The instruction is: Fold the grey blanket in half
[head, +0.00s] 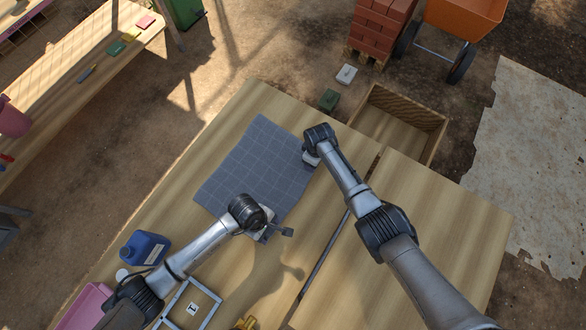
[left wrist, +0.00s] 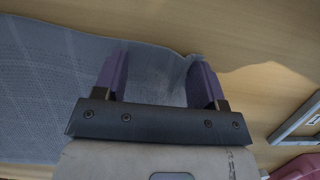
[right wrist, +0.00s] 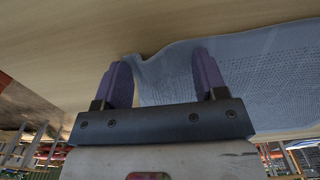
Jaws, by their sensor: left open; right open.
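The grey blanket (head: 257,165) lies spread on the wooden table, with a pale grid pattern on it. My left gripper (head: 270,232) is at its near corner in the head view. In the left wrist view the left fingers (left wrist: 158,80) are apart, with the blanket (left wrist: 50,85) and a raised fold of its edge between them. My right gripper (head: 309,158) is at the blanket's right-hand corner. In the right wrist view the right fingers (right wrist: 160,82) are apart, with the blanket's edge (right wrist: 240,75) between them. Whether the fingers touch the cloth I cannot tell.
A blue jug (head: 146,248), a pink tub (head: 85,305) and a grey frame (head: 205,292) stand at the table's lower left. An open wooden crate (head: 432,133) is beyond the right arm. The tabletop right of the blanket is bare, with a dark gap across it.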

